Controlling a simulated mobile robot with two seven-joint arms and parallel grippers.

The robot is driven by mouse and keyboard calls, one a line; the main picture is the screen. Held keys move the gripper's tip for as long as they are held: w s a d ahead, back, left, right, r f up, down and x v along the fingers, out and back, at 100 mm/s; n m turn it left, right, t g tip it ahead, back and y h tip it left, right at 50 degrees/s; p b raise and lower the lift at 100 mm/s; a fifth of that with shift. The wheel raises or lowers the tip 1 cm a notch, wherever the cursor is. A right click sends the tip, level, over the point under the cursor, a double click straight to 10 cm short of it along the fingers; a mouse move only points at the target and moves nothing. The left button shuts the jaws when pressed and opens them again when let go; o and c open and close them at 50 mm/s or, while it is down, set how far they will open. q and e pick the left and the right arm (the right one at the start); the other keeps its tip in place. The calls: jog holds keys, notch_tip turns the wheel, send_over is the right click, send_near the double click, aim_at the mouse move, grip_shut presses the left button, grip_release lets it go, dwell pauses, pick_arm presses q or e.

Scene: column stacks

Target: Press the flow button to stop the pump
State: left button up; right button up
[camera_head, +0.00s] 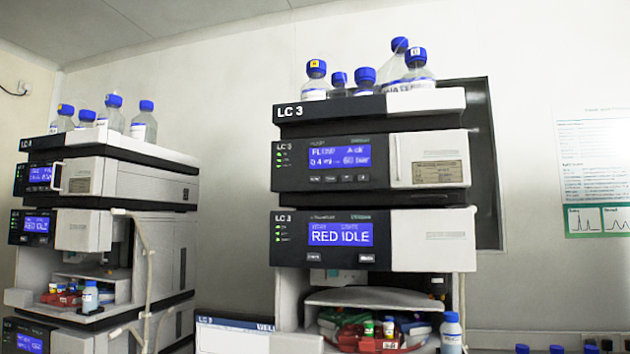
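The pump module (430,150) is the upper unit of the LC 3 column stack, under the bottle tray. Its blue display (340,158) shows a flow-like line and a figure that looks like 0.4, partly blurred. A row of small dark buttons (338,179) sits just below the display. Their labels are too small to read, so I cannot tell which is the flow button. Green lights show left of the display. Neither of my grippers is in view.
Below the pump, another module's display (340,234) reads RED IDLE. Solvent bottles (415,75) stand in the top tray (370,108). An open bay below holds red and green items (368,335). A second stack (130,180) stands left, with a hanging tube (148,265).

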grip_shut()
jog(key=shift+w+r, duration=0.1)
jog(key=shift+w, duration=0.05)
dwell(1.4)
